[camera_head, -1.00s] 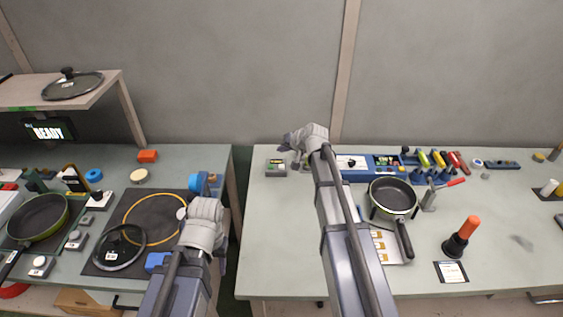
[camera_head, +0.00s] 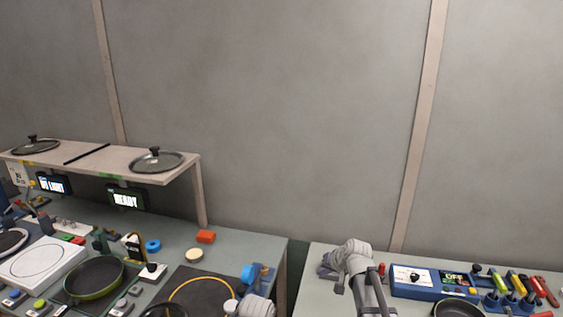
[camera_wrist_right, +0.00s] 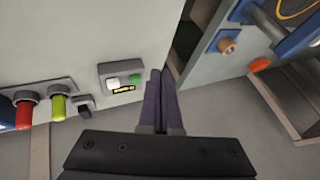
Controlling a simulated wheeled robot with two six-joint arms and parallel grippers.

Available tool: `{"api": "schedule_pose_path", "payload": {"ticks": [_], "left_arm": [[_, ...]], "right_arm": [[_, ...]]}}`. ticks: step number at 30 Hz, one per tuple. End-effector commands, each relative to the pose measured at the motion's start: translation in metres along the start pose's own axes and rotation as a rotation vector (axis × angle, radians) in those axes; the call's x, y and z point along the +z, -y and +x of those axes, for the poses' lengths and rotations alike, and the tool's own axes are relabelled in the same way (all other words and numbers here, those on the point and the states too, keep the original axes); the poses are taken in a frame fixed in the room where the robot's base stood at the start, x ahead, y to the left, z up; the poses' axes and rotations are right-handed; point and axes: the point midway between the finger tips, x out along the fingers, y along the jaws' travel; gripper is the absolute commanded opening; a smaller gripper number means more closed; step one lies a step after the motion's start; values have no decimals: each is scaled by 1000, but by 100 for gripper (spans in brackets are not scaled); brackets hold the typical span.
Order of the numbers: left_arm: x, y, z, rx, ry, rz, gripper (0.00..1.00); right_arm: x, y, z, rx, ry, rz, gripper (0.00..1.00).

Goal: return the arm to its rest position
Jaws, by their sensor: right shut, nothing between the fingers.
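My right gripper (camera_head: 327,268) hangs over the back left part of the right table (camera_head: 315,290) in the head view. In the right wrist view its two dark fingers (camera_wrist_right: 158,98) lie together with nothing between them. They point past a small grey box with a green and a white button (camera_wrist_right: 122,80), apart from it as far as I can tell. My left arm shows only as a grey link (camera_head: 250,306) at the bottom edge of the head view; its jaws do not show.
A shelf (camera_head: 120,163) carries lids. A blue control panel (camera_head: 415,293) stands right of my right arm. A gap separates the tables.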

Motion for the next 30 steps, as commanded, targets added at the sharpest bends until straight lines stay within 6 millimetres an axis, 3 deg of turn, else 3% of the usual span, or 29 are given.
{"api": "schedule_pose_path", "payload": {"ticks": [1,6,9,12,15,18,30], "left_arm": [[0,0,0,0,0,0,50],[0,0,0,0,0,0,50],[0,0,0,0,0,0,50],[0,0,0,0,0,0,50],[0,0,0,0,0,0,50],[0,0,0,0,0,0,50],[0,0,0,0,0,0,50]], "right_arm": [[43,17,-5,21,69,-66,0],[160,44,-26,135,305,-287,0],[215,46,-46,211,421,-402,0],[255,42,-67,282,510,-490,0],[279,38,-82,334,569,-548,0],[291,36,-90,365,599,-578,0],[293,35,-92,376,609,-586,0]]}}
